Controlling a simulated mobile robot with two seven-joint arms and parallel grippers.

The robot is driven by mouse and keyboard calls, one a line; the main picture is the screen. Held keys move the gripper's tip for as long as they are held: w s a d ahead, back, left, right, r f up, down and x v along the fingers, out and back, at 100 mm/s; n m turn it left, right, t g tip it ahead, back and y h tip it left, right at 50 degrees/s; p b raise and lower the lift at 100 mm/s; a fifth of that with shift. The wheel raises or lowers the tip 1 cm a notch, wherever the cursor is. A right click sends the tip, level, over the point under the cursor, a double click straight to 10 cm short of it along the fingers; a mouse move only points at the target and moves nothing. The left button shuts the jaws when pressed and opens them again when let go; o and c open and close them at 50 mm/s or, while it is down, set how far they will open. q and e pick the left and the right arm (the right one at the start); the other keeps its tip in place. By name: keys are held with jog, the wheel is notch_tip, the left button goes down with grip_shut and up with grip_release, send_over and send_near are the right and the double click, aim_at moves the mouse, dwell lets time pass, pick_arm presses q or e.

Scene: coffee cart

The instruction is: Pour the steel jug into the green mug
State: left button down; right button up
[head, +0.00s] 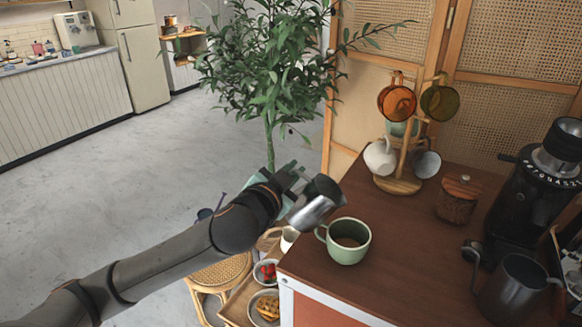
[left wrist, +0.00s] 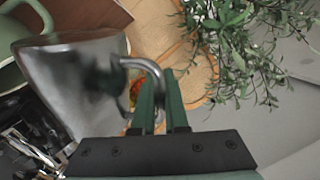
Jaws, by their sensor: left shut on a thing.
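The steel jug (head: 313,211) is held in the air just behind and left of the green mug (head: 349,252), tilted with its dark mouth toward the right. The mug stands upright near the cart top's left edge, with brown liquid inside and its handle to the left. My left gripper (head: 288,182) is shut on the jug's handle; in the left wrist view its green fingers (left wrist: 163,95) straddle the handle of the jug (left wrist: 78,85). Part of the mug (left wrist: 10,75) shows at that view's left edge. No stream is visible. My right gripper is not in view.
A mug tree (head: 398,187) with hanging cups stands behind. A lidded jar (head: 458,200), a black grinder (head: 530,195) and a dark metal pitcher (head: 510,290) stand to the right. A leafy plant (head: 265,70) and a tray with bowls (head: 236,306) are beyond the cart's left edge.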

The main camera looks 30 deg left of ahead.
aim_at(322, 175)
pick_arm(q)
jog(key=shift+w+d+r+m+y+p, duration=0.1)
jog(key=shift+d+r+m+y+p, duration=0.3)
jog(key=shift+m+p, duration=0.4)
jog(key=shift+w+d+r+m+g+p, duration=0.25)
jog(key=shift+d+m+p, duration=0.25)
jog(key=shift+p, duration=0.3)
jog(key=shift+d+r+m+g+p, duration=0.15)
jog(key=shift+d+r+m+p, duration=0.3)
jog(key=shift+p, duration=0.3)
jog(key=shift+w+d+r+m+y+p, duration=0.15)
jog(key=shift+d+m+p, duration=0.25)
jog(key=shift+p, duration=0.4)
jog(key=shift+w+d+r+m+y+p, duration=0.15)
jog(key=shift+d+m+y+p, duration=0.15)
jog(key=shift+p, duration=0.5)
jog(key=shift+d+r+m+p, duration=0.2)
jog(key=shift+d+m+p, duration=0.1)
jog(key=shift+m+p, duration=0.15)
jog(key=shift+w+d+r+m, duration=0.1)
jog(key=shift+d+m, duration=0.2)
jog(key=shift+d, duration=0.1)
jog(key=shift+w+d+r+m+g+y, duration=0.2)
jog(key=shift+d+r+m+y, duration=0.2)
jog(key=shift+d+m, duration=0.25)
jog(key=shift+w+d+r+m+g+y, duration=0.15)
jog(key=shift+d+r+m+y, duration=0.15)
jog(key=shift+d+m, duration=0.35)
jog(key=shift+d+f, duration=0.1)
